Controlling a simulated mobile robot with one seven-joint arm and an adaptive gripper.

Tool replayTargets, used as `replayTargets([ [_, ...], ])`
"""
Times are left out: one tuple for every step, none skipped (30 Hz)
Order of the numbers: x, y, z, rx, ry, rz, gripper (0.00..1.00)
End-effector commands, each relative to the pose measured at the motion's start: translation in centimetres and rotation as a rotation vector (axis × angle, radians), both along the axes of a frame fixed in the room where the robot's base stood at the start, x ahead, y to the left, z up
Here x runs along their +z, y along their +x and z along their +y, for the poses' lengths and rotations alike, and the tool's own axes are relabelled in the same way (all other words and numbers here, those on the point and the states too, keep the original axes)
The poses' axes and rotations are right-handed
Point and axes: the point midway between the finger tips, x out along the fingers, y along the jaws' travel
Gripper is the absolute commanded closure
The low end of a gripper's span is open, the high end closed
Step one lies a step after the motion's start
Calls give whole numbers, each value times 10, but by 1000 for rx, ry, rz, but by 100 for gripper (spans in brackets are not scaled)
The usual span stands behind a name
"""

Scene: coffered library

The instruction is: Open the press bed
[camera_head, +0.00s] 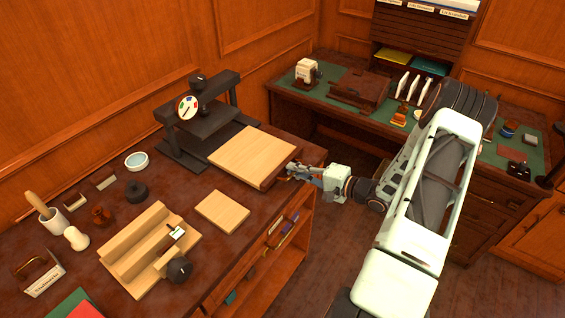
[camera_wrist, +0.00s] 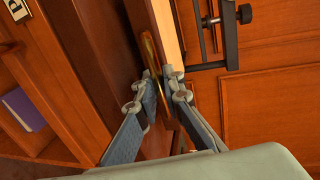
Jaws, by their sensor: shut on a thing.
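The black press (camera_head: 208,122) stands at the back of the brown worktop, with a round coloured dial on its front. Its pale wooden bed (camera_head: 252,155) lies flat in front of the frame, reaching toward the worktop's right edge. My gripper (camera_head: 292,172) is at the bed's near right edge. In the wrist view, my gripper (camera_wrist: 162,85) has its fingers on either side of a brass handle (camera_wrist: 154,62) and is shut on it. The bed's pale edge (camera_wrist: 168,28) shows beside the handle there. The exact finger contact is partly hidden.
A small pale board (camera_head: 222,211), a stepped wooden block (camera_head: 145,250) and a black knob (camera_head: 179,269) lie nearer on the worktop. An open drawer or shelf (camera_head: 275,235) is below the front edge. A green-topped desk (camera_head: 330,95) stands behind, with floor between.

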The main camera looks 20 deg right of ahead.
Motion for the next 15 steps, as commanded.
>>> replayTargets([
  [1,-3,-3,-2,0,0,100],
  [1,-4,-4,-1,-1,-1,100],
  [1,-5,-5,-1,-1,-1,100],
  [1,-6,-5,-1,-1,-1,100],
  [1,-7,-5,0,-1,-1,100],
  [1,-7,-6,0,0,-1,100],
  [0,-7,-6,0,0,-1,100],
  [0,-7,-6,0,0,-1,100],
  [0,-7,-6,0,0,-1,100],
  [0,-7,-6,0,0,-1,100],
  [0,-7,-6,0,0,-1,100],
  [0,-7,-6,0,0,-1,100],
  [0,-7,-6,0,0,-1,100],
  [0,-7,-6,0,0,-1,100],
  [0,-7,-6,0,0,-1,91],
])
